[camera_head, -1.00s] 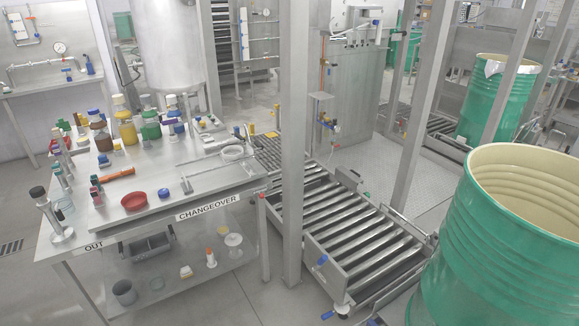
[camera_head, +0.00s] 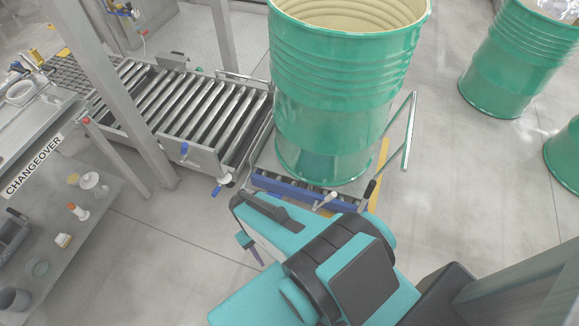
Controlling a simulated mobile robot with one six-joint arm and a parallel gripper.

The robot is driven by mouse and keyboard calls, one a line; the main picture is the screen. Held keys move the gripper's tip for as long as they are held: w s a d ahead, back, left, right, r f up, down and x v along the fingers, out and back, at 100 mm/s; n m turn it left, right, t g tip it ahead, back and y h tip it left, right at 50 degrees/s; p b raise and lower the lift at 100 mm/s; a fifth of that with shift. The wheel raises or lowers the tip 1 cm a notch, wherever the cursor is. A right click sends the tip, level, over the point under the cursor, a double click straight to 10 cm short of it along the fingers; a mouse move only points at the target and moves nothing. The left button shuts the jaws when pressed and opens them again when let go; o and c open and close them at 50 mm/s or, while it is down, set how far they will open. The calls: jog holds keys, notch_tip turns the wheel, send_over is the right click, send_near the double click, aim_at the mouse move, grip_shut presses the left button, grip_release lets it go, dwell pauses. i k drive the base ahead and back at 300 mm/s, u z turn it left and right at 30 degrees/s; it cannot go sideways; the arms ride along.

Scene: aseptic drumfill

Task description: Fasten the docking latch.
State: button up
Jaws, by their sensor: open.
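A drum cart (camera_head: 300,190) with a blue front edge, rollers and a yellow side stands beside the roller conveyor (camera_head: 165,105) and carries a green drum (camera_head: 335,90). A pale lever (camera_head: 325,199) and a black lever (camera_head: 369,190) stick up at the cart's near edge. A blue handle (camera_head: 217,190) hangs at the conveyor's near corner. I cannot tell which of these is the docking latch. My gripper (camera_head: 250,248) is partly hidden below my teal and black arm. It is open, over the floor on the near side of the cart, apart from the levers.
The CHANGEOVER bench (camera_head: 45,150) stands at the left, with several items on its lower shelf. A steel post (camera_head: 110,95) rises beside the conveyor. Another green drum (camera_head: 515,60) stands at the upper right. Grey floor lies clear right of the cart.

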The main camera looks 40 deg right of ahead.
aim_at(316, 204)
jog(key=u, duration=0.5)
jog(key=k, duration=0.1)
jog(key=z, duration=2.05)
jog(key=k, duration=1.4)
